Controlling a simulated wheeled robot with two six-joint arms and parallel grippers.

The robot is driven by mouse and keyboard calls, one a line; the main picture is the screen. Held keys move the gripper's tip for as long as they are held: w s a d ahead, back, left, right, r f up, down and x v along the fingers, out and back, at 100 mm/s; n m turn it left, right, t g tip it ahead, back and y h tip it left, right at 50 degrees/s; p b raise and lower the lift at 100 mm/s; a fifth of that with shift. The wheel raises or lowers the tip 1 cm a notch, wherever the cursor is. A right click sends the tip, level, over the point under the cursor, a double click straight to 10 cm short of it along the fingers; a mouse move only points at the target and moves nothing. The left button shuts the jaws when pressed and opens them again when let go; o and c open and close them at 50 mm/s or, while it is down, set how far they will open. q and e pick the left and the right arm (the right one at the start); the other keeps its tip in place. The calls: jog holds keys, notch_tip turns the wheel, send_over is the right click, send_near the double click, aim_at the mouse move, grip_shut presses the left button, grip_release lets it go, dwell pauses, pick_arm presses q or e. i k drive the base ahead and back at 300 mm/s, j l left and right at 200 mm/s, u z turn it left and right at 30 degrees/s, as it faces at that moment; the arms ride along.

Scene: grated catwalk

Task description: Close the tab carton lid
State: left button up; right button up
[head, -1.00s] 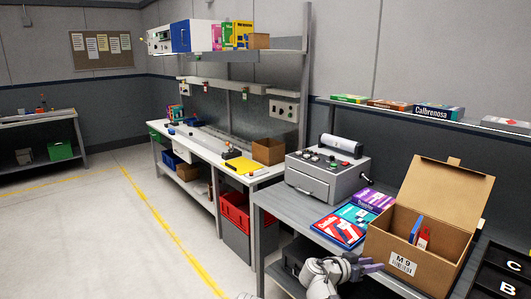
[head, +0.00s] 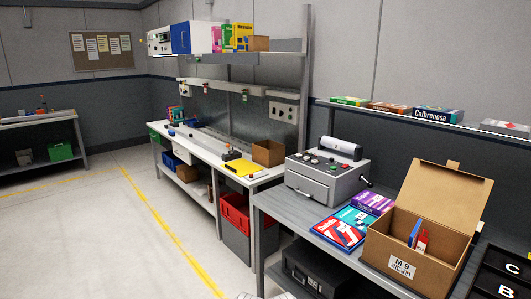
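The brown tab carton (head: 400,257) stands on the grey bench at the lower right of the head view, with a white "M 9" label on its front. Its lid (head: 446,207) is open, tilted up and back, with a small tab on its top edge. Inside the carton are a blue item (head: 414,232) and a red and white item (head: 421,243). Neither gripper can be made out. A small pale piece, likely part of my arm, shows at the bottom edge.
Left of the carton lie a red and blue flat box (head: 338,232) and a purple box (head: 372,203). A grey control box (head: 327,178) stands behind them. Black lettered trays (head: 500,277) sit right of the carton. A shelf with boxes (head: 438,114) runs behind.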

aim_at(450, 197)
jog(key=l+z, duration=0.15)
jog(key=z, duration=1)
jog(key=i+l, duration=0.15)
jog(key=i, duration=0.25)
jog(key=i+l, duration=0.15)
jog(key=i, duration=0.25)
